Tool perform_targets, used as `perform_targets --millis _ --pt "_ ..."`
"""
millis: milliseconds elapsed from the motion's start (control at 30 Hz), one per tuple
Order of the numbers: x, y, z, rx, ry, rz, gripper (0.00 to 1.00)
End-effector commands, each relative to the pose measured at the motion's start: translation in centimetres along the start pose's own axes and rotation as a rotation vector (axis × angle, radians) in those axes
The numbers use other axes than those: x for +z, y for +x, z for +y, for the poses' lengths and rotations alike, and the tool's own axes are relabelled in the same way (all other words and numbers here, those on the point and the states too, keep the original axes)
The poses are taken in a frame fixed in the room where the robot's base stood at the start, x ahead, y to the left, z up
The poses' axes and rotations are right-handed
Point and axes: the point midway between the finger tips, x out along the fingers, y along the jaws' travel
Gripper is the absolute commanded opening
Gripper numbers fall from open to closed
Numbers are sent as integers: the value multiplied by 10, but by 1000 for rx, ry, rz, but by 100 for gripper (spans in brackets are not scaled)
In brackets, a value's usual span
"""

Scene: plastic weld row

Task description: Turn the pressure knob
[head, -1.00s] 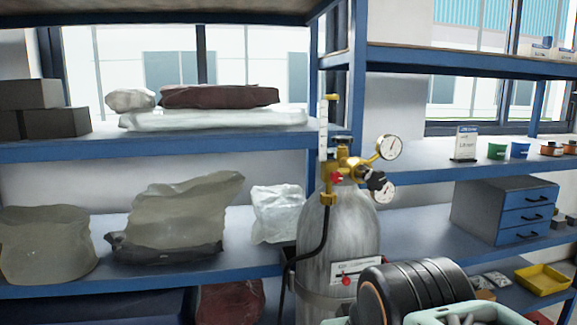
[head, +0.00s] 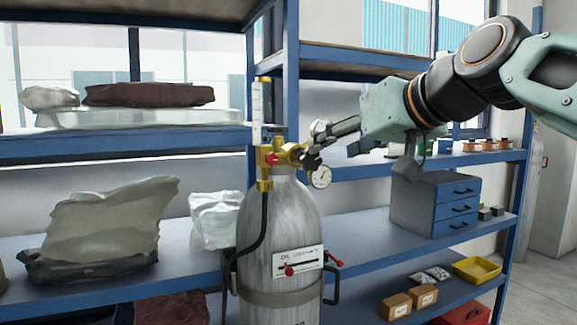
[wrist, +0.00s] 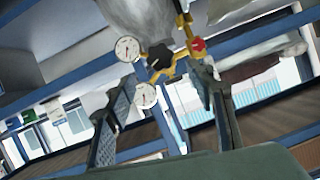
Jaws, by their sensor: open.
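The black pressure knob (head: 311,160) sits on the right of the brass regulator (head: 287,153) on top of a grey gas cylinder (head: 279,225). My gripper (head: 334,140) is open and empty and reaches in from the right, its fingertips close to the knob. In the wrist view the black knob (wrist: 160,57) shows just past the fingertips, roughly midway between the two spread fingers (wrist: 159,82). I cannot tell whether they touch it. One round gauge (head: 321,177) shows below the knob. The upper gauge is partly hidden by my gripper in the head view.
A red knob (head: 271,160) sits on the regulator's left, beside a clear flow tube (head: 257,110). A black hose (head: 263,225) hangs down the cylinder. A blue shelf post (head: 291,85) stands close behind. A drawer box (head: 435,203) stands on the shelf at right.

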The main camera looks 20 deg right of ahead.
Motion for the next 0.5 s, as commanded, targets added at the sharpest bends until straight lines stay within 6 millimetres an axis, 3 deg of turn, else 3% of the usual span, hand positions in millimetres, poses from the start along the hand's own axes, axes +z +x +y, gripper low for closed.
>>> perform_targets --millis 300,500 --pt "1 61 -3 -3 -1 -7 50" --pt "1 88 -2 -3 0 -6 50"
